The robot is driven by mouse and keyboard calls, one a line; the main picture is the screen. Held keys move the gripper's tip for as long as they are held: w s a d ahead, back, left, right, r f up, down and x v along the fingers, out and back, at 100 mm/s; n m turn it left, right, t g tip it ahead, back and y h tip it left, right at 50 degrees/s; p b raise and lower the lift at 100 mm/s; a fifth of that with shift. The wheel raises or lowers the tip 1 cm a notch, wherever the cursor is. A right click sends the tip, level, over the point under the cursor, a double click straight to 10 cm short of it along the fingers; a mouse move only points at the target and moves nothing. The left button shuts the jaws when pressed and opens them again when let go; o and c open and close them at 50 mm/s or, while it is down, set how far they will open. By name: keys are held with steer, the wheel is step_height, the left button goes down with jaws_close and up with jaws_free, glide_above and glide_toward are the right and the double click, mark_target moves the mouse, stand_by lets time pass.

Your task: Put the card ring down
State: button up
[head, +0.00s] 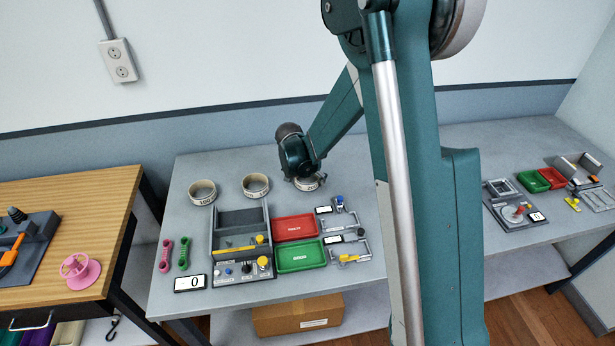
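Three cream, open-topped rings with dark print are in the head view, near the back of the grey table (165,285). The left ring (202,196) and the middle ring (255,190) stand clear of my arm. The right ring (309,186) is directly below my dark wrist, which covers part of it. My gripper (306,178) is at this right ring, but its fingers are too small and hidden to read. I cannot tell whether it holds the ring, or whether the ring touches the table. The print is too small to tell which is the card ring.
A grey fixture (240,245) with knobs stands in front of the rings, beside a red tray (295,228) and a green tray (300,257). Pink and green links (183,253) and a display (190,283) lie left. My arm hides the table's middle.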

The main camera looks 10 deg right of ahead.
steer(key=shift+r, duration=0.15)
steer(key=p+v, duration=0.1)
steer(key=v, duration=1.1)
stand_by(0.5)
stand_by(0.6)
